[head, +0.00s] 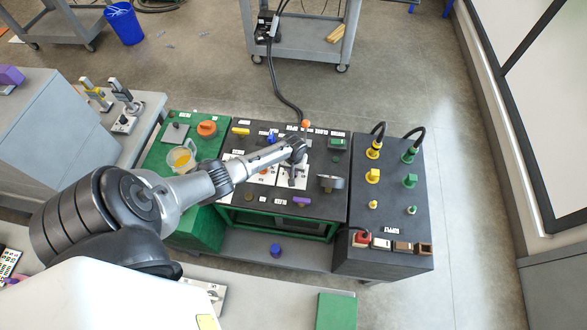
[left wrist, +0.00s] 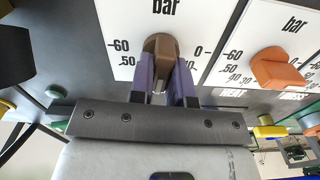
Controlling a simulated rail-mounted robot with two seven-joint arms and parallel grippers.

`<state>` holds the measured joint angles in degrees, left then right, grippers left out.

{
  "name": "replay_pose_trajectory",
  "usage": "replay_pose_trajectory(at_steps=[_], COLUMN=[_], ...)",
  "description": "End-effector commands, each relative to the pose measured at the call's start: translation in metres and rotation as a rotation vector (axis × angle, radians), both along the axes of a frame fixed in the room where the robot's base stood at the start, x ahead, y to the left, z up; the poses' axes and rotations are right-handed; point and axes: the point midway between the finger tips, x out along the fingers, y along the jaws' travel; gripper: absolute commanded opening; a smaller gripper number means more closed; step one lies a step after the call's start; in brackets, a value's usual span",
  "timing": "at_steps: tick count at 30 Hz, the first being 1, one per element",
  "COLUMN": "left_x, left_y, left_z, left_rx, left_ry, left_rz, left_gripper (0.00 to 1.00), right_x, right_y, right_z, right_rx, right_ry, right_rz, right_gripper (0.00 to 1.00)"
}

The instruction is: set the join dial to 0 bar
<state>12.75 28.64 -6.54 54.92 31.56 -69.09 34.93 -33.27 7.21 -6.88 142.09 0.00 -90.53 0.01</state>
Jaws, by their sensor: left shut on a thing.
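In the left wrist view my left gripper (left wrist: 162,88) is shut on a brown dial knob (left wrist: 160,46), with its purple fingers on either side of it. The knob sits on a white scale card (left wrist: 117,22) marked "bar", with -60 and -50 at left and 0 at right. The card's name is hidden, so I cannot read whether this is the join dial. An orange dial knob (left wrist: 278,68) sits on a similar card to its right. In the head view my left gripper (head: 292,174) is over the black panel (head: 328,208). My right gripper is not in view.
In the head view a green panel (head: 163,148) with an orange knob (head: 207,128) is left of the black panel. A purple handle (head: 302,202) is near its front edge. A supply box (head: 384,222) with yellow and green fittings stands at right.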

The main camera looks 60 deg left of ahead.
Motion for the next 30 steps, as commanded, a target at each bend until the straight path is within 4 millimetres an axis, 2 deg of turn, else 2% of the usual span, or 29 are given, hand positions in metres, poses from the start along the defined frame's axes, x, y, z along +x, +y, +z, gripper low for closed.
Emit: replay_pose_trajectory(at_steps=[8,15,30], left_x=[-0.001,-0.002,-0.004], left_y=[-0.001,-0.001,0.0], left_z=[0.003,0.003,0.001], left_rx=[-0.004,-0.004,-0.003], left_ry=[0.003,0.003,0.002], left_rz=[0.169,0.395,0.87], left_gripper=[0.0,0.0,0.0], right_x=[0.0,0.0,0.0], right_y=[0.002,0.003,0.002], right_z=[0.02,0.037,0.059], right_rx=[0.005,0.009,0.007], right_ry=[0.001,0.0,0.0], right_rz=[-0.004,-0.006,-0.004], right_gripper=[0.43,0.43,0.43])
